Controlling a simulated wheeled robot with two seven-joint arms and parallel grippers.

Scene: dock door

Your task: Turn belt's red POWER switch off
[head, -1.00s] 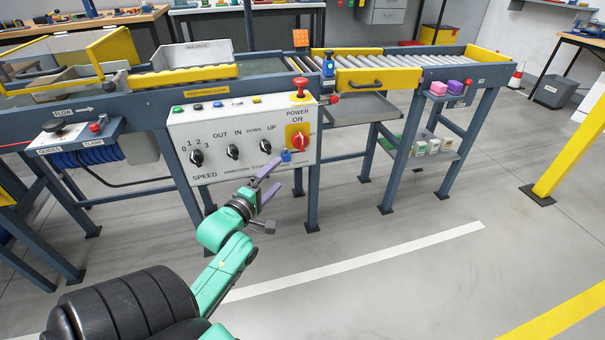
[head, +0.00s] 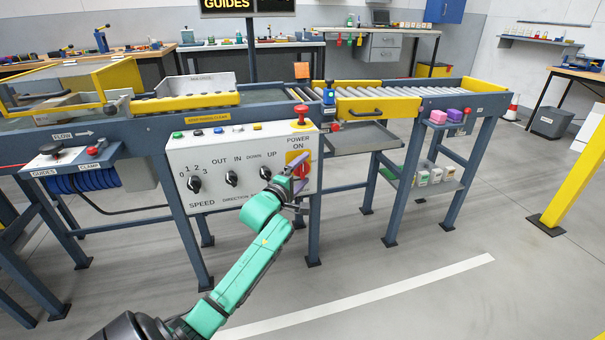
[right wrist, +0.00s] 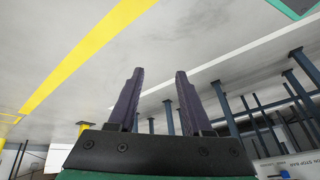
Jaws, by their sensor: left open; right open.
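The red POWER switch (head: 301,162) sits on a yellow plate at the right of the white control panel (head: 240,189), under the label POWER ON. My left gripper (head: 298,181) is open in front of the panel's lower right, its purple fingers overlapping the switch's lower part in the head view. The fingers and wrist partly hide the switch, so I cannot tell whether they touch it. My right gripper (right wrist: 160,100) shows in the right wrist view, open and empty, with nothing between its fingers.
Black knobs for SPEED (head: 194,184) and direction (head: 232,178) are left of the switch. A red mushroom button (head: 301,114) stands above it. The roller conveyor (head: 400,91) runs right, with a shelf of small boxes (head: 421,178) below. The floor in front is clear.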

